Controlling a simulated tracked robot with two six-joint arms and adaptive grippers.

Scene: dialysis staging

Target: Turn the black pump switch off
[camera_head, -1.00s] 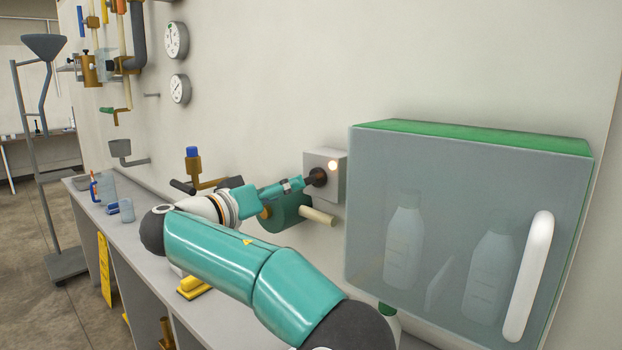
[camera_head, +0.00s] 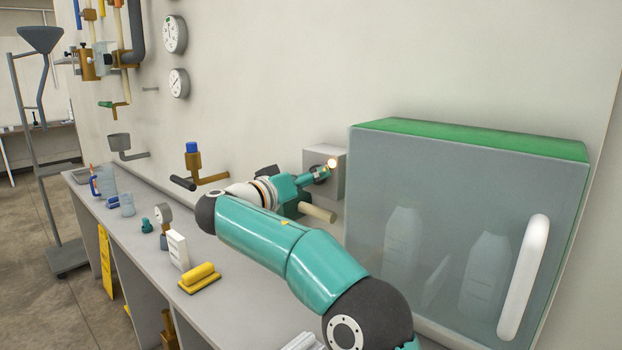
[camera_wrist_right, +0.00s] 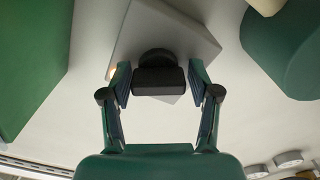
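The black pump switch (camera_wrist_right: 159,80) sits on a grey wall box (camera_head: 338,181), shown large in the right wrist view as a dark bar on a round base. A lit lamp (camera_head: 332,163) glows on the box beside it. My right gripper (camera_wrist_right: 159,82) has one finger on each side of the switch's bar. In the head view, the right gripper (camera_head: 318,174) mostly hides the switch. My left gripper is not in view.
A glass-fronted cabinet (camera_head: 390,150) with a white handle stands close to the right of the box. A green cylinder with a beige end (camera_head: 318,213) juts out below. The counter (camera_head: 245,290) holds a yellow block (camera_head: 199,277), a white bottle-like item (camera_head: 178,250) and a small gauge.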

